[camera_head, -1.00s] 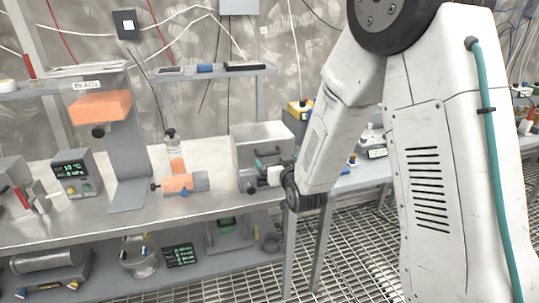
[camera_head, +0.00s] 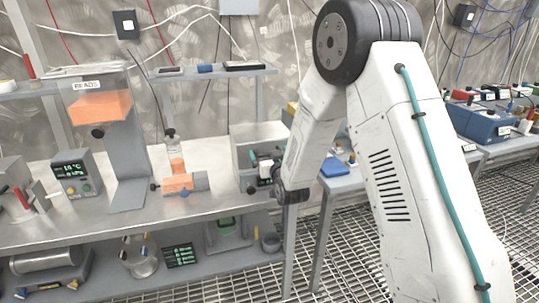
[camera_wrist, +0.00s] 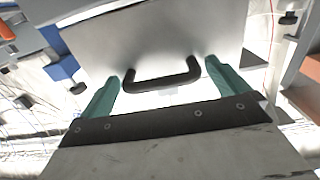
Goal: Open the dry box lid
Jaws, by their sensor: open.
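The dry box (camera_head: 258,146) is a grey metal box on the workbench, right of the orange bottle. Its lid looks shut in the head view. In the wrist view its pale metal face (camera_wrist: 160,35) fills the upper middle, with a dark U-shaped handle (camera_wrist: 162,80) on it. My gripper (camera_wrist: 160,88) is open, with one teal finger on each side of the handle. The fingers look apart from the handle. In the head view my gripper (camera_head: 264,172) is at the front of the box, partly hidden by my arm.
A hopper with orange beads (camera_head: 100,106) and a small display unit (camera_head: 75,172) stand left on the bench. A shelf (camera_head: 215,72) hangs above. A blue case (camera_head: 482,121) is on the right bench.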

